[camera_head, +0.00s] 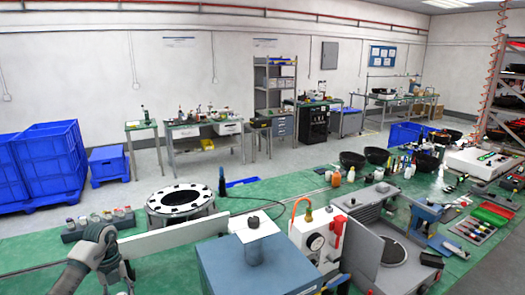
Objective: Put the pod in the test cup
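My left arm comes in at the lower left, and its grey gripper (120,278) is low over the green bench (165,268). The fingers are small and cut by the lower edge, so I cannot tell whether they are open or hold anything. My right gripper is not in view. I cannot pick out the pod with certainty. An open grey unit (363,250) at the right has a round, dark-topped fitting (394,251) that may be the test cup; its inside is not clear. A blue box (225,270) with a grey post and white plate (254,225) stands at centre front.
A white ring flange (180,203) stands behind my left gripper, with a white panel (165,238) in front of it. A vial rack (100,222) is at the left. A gauge unit (315,243) stands right of the blue box. Black bowls and bottles crowd the back right.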

